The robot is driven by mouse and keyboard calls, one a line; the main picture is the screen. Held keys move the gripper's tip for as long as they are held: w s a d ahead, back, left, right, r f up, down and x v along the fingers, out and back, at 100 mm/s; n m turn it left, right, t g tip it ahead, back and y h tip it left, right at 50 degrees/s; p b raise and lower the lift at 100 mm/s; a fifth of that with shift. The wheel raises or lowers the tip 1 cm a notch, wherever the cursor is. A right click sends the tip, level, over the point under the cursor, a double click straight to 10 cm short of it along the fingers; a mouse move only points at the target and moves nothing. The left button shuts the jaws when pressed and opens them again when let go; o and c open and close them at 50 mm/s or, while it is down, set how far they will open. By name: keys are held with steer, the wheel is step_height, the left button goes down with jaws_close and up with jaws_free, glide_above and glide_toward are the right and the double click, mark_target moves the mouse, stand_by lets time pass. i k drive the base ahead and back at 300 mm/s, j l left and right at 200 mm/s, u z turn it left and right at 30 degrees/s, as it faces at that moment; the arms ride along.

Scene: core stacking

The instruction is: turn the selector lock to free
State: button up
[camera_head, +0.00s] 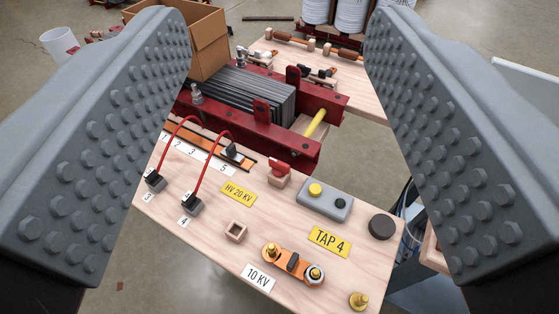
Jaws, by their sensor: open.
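A small red knob (279,168) on a wooden block stands near the middle of the wooden board (205,240). It looks like the selector lock, but I see no lock or free label on it. To its left is a row of numbered positions (205,157), marked up to 5, with a small black slider (232,151) at its right end. My gripper (278,45) is open and empty. Its two grey studded fingers frame the view left and right, with the red knob between them in the picture and apart from both.
Two red leads end in black plugs (191,207) marked 3 and 4. A button box (325,201), TAP 4 label (329,242), black puck (382,226) and orange link (293,266) share the board. Behind stand a red-framed core (250,92) and cardboard box (208,45).

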mark_target(280, 169)
steer(key=j+z, duration=0.2)
steer(key=z, duration=0.15)
steer(key=j+z, duration=0.3)
steer(key=k+j+z, duration=0.1)
steer(key=z, duration=0.25)
steer(key=j+u, duration=0.1)
steer(key=u, duration=0.15)
steer(key=j+u, duration=0.1)
steer(key=u, duration=0.15)
